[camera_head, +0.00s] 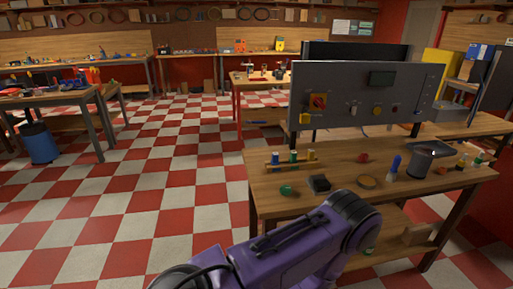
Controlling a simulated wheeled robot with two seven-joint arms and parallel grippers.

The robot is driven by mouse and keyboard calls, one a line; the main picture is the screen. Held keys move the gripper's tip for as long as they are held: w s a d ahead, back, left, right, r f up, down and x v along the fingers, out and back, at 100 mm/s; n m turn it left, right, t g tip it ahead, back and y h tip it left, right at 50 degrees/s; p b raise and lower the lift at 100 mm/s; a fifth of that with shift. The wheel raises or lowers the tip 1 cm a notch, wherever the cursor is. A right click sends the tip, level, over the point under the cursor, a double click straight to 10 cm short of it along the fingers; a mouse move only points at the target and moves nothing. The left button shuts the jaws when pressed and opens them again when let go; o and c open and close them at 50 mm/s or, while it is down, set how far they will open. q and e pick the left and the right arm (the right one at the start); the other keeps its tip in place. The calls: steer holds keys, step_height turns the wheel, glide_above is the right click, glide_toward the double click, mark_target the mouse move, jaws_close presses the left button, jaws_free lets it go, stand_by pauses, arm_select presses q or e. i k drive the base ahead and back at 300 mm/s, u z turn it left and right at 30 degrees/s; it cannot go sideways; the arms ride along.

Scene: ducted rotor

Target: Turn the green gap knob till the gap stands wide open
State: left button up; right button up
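A small green round piece (287,190) lies near the front left of the wooden workbench (460,178); it may be the gap knob, but it is too small to tell. A grey, dish-topped device (421,158) stands at the right of the bench, and I cannot tell whether it is the ducted rotor. No gap can be made out. One of my purple arms (290,246) reaches up from the bottom edge to the bench front. Neither gripper shows.
Several bottles, a black block (319,184) and a blue-handled tool (394,167) are on the bench. Checkered floor (150,190) is open at left.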

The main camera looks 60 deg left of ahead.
mark_target(285, 190)
steer(key=k, duration=0.1)
steer(key=u, duration=1.2)
